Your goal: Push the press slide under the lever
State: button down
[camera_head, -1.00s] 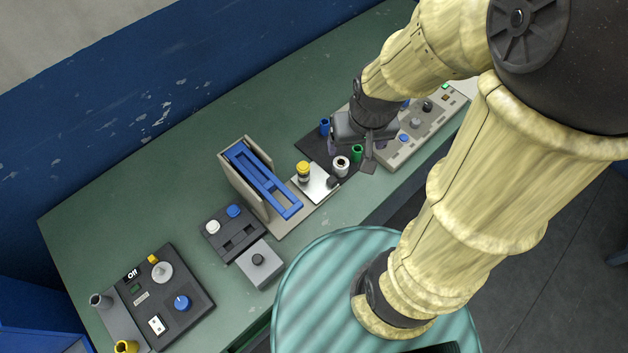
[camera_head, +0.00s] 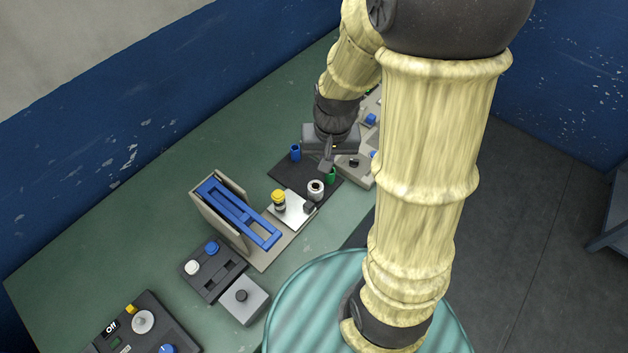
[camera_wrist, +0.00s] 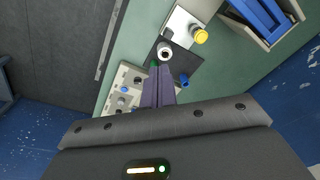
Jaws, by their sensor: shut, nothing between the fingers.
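The press has a beige base and wall (camera_head: 268,256) with a blue lever (camera_head: 240,216) above. The press slide is a white plate (camera_head: 293,216) outside the lever, on its right in the head view, with a dark knob (camera_head: 309,207) at its outer end. A yellow-topped cylinder (camera_head: 278,199) stands upright on the slide; it also shows in the wrist view (camera_wrist: 200,37). My gripper (camera_head: 326,167) is shut and empty, above the dark mat beyond the slide. In the wrist view its fingers (camera_wrist: 158,88) point toward the mat's rolls, apart from the slide (camera_wrist: 179,27).
On the dark mat (camera_head: 289,177) stand a blue roll (camera_head: 295,152), a white roll (camera_head: 316,189) and a green roll (camera_head: 331,175), close to my gripper. A beige control panel (camera_wrist: 113,101) lies beside the mat. A dark button box (camera_head: 215,270) and grey block (camera_head: 243,300) stand before the press.

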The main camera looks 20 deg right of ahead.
jog(key=w+d+f+m+g+y+b, duration=0.1)
jog(key=w+d+f+m+g+b, duration=0.15)
jog(key=w+f+m, duration=0.5)
jog(key=m+g+y, duration=0.1)
jog(key=y, duration=0.1)
send_near(315, 208)
jog(key=w+d+v, duration=0.1)
jog(key=v, duration=0.4)
jog(key=shift+s+a+f, duration=0.1)
jog(key=shift+s+a, duration=0.05)
jog(key=p+x, duration=0.2)
jog(key=x, duration=0.8)
jog(key=shift+s+a+p, duration=0.1)
jog(key=shift+p, duration=0.2)
jog(key=shift+a, duration=0.1)
